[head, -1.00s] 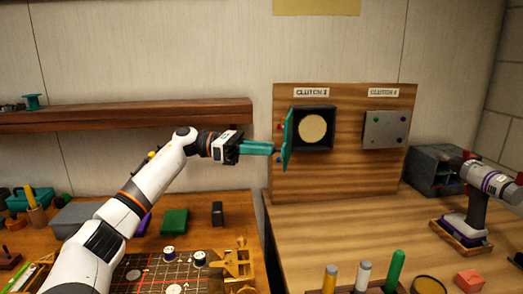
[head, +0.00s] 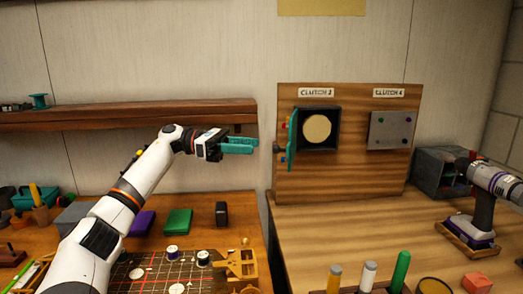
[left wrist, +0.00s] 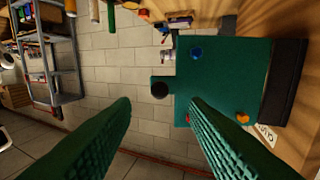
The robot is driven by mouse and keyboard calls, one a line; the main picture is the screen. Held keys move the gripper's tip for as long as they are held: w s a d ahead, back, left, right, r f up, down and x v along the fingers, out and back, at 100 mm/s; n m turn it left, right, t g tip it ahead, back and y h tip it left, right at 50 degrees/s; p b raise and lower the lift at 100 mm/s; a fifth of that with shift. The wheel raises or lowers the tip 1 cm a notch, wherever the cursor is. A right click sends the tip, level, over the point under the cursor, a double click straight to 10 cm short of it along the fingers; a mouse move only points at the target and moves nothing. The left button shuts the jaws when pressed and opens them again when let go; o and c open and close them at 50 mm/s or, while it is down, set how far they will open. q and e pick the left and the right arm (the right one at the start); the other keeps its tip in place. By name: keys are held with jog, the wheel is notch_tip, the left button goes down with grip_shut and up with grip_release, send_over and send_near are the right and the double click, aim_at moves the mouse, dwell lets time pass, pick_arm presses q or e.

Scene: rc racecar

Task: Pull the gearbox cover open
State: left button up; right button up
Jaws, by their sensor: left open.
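The gearbox cover (head: 293,138) is a thin teal panel standing swung open at the left edge of a dark square box (head: 341,128). A beige disc (head: 317,129) shows inside the box. The cover has a dark knob (head: 277,148) facing left. My left gripper (head: 256,146) is open and empty, left of the knob and apart from it. In the left wrist view the green cover (left wrist: 235,85) lies beyond the fingers, with coloured fasteners on its face. The knob (left wrist: 159,90) appears between the open fingertips (left wrist: 160,101). My right gripper is not in view.
The wooden board (head: 345,180) also carries a closed grey plate (head: 389,130) at right. A shelf (head: 100,115) runs behind my left arm. Low on the benches stand a drill (head: 483,205), several upright pegs (head: 400,272) and a green block (head: 178,222).

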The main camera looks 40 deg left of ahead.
pick_arm(q)
jog(key=v, duration=0.6)
jog(key=shift+a, duration=0.25)
